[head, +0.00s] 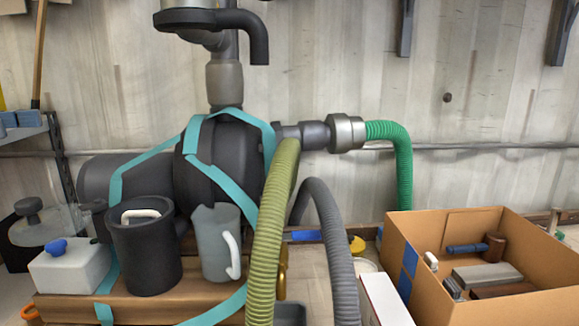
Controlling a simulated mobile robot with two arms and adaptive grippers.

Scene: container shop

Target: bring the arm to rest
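Neither of my grippers shows in the head view, and no part of my arms can be made out. Whether the grippers are open or hold something cannot be seen.
A dark pump-like machine (217,150) with teal straps fills the centre-left. A black bucket (144,255), grey jug (212,258) and white container (70,272) stand before it. An olive hose (266,240) and grey hose (338,250) hang in front. An open cardboard box (430,277) stands right.

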